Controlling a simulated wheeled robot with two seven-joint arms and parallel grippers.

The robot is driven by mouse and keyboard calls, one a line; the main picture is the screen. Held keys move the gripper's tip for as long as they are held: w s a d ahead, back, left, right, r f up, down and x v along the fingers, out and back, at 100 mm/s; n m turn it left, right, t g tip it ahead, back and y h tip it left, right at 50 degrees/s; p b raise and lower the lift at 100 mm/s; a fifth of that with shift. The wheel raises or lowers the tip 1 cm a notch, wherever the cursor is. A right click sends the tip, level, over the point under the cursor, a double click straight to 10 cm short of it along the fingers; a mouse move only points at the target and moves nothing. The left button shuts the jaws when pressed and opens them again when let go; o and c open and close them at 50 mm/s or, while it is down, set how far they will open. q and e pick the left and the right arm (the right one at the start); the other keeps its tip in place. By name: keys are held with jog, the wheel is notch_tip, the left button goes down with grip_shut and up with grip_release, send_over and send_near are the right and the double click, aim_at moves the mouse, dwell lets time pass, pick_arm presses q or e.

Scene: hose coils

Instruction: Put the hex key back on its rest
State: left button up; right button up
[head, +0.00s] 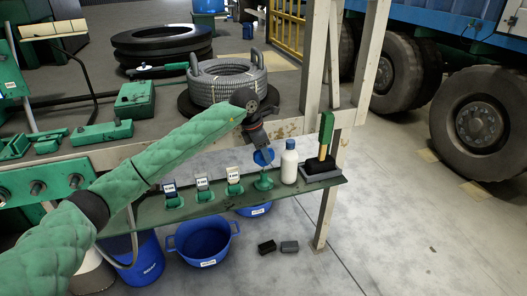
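My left arm reaches in from the left in a green padded sleeve. Its dark gripper (262,146) points down over the narrow green shelf (223,203). A round blue piece (263,157) shows right at the fingertips; I cannot tell whether it is gripped or behind them. A green stand (263,182) sits on the shelf just below. I cannot make out a hex key clearly, nor say which stand is its rest. My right gripper is not in view.
Three small labelled holders, one being the white-tagged holder (234,182), line the shelf on the left. A white bottle (289,166) and a green-handled tool (326,134) in a black base stand close on the right. A wooden post (329,190) bounds the shelf. A blue tub (203,240) is below.

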pick_arm(q)
jog(key=b+v, duration=0.2)
jog(key=v, duration=0.4)
jog(key=shift+r, duration=0.15)
jog(key=shift+v, duration=0.8)
